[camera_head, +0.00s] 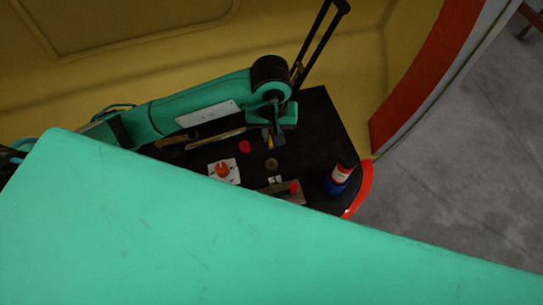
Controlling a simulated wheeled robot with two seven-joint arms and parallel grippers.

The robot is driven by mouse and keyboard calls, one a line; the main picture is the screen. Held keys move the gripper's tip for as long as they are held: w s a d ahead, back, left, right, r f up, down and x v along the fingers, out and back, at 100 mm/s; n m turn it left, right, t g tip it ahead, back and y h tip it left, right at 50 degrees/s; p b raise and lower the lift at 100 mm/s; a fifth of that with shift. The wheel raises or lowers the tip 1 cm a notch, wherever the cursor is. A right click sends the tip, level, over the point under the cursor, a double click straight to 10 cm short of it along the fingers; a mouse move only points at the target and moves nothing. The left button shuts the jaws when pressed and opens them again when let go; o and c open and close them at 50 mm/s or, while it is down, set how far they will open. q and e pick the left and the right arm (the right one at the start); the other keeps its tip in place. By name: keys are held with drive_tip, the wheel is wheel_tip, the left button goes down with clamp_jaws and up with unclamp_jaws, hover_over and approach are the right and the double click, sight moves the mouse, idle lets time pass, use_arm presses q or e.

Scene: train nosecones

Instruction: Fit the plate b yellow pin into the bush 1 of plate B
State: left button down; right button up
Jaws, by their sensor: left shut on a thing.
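My left gripper (273,138) hangs over the black table from the end of my green arm. It is shut on a small yellow pin (270,142), which points down above the table. Below it, apart from the pin, a small brown round piece (271,164) sits on the table. A grey metal plate (292,198) with a red piece (294,187) lies nearer, partly hidden by a large green surface in front. I cannot tell which piece is plate B, and bush 1 is too small to make out. My right gripper is not in view.
A white square plate (234,180) with an orange-red round part lies at left, and a red piece (244,146) behind it. A yellow wall is behind.

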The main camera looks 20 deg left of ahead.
sight(271, 148)
use_arm(q)
wheel_tip(271, 148, down, 10)
drive_tip(key=shift+r+p, duration=0.1)
drive_tip(key=shift+p, duration=0.45)
wheel_tip(271, 148, down, 4)
drive_tip(key=shift+r, duration=0.25)
drive_tip(key=shift+f, duration=0.1)
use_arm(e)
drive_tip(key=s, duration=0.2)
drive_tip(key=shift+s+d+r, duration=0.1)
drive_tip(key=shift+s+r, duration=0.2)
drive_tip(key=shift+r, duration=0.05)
use_arm(q)
drive_tip(key=shift+f, duration=0.1)
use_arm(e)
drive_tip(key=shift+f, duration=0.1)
use_arm(q)
drive_tip(key=shift+f, duration=0.1)
drive_tip(key=c, duration=1.4)
unclamp_jaws()
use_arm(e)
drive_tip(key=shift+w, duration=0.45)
